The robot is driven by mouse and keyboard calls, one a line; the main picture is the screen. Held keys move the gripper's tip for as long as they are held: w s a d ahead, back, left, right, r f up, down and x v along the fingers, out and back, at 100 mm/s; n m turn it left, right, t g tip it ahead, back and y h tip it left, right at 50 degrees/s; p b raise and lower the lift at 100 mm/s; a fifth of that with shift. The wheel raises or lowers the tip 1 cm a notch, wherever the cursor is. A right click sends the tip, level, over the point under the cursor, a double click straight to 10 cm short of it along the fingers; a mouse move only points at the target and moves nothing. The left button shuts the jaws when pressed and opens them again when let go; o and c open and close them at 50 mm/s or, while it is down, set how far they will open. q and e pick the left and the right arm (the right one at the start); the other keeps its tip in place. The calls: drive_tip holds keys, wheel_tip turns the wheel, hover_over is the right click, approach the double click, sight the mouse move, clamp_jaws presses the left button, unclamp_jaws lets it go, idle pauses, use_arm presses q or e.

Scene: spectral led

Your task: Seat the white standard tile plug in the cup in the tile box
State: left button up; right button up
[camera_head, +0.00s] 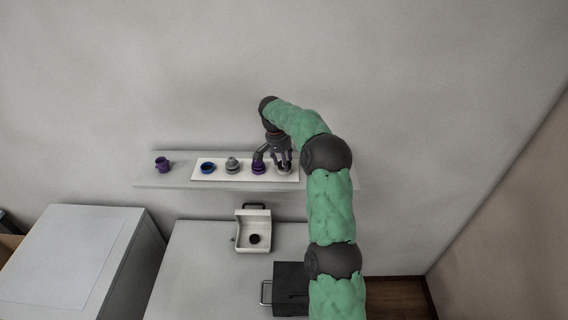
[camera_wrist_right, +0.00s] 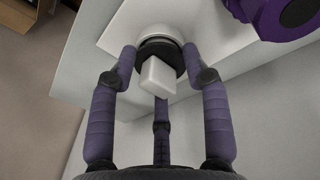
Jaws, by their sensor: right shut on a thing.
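The white tile plug (camera_wrist_right: 158,76) shows in the right wrist view with a pale block-shaped top above a dark ring and a white round part. My right gripper (camera_head: 284,166) is at the right end of the white tray on the wall shelf. Its fingers (camera_wrist_right: 160,82) are shut on the plug; whether the plug still touches the tray I cannot tell. The open white tile box (camera_head: 242,235) stands on the table below, with a dark round cup (camera_head: 254,239) inside it. My left gripper is in neither view.
The shelf (camera_head: 147,178) carries a purple cup (camera_head: 162,164). The white tray (camera_head: 216,178) holds a blue ring (camera_head: 208,168), a grey stepped piece (camera_head: 232,165) and a purple piece (camera_head: 258,168) close beside my gripper. A black case (camera_head: 290,284) lies on the table front.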

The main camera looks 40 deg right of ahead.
drive_tip(key=shift+r+b, duration=0.3)
drive_tip(key=shift+r, duration=0.15)
wheel_tip(320, 180, up, 2)
drive_tip(key=shift+w+r+b, duration=0.1)
drive_tip(key=shift+b, duration=0.55)
drive_tip(key=s+a+r+b, duration=0.4)
drive_tip(key=a+r, duration=0.6)
drive_tip(key=a, duration=0.3)
drive_tip(key=shift+s+b, duration=0.4)
drive_tip(key=shift+s, duration=0.35)
drive_tip(key=o, duration=0.4)
drive_tip(key=c, duration=0.3)
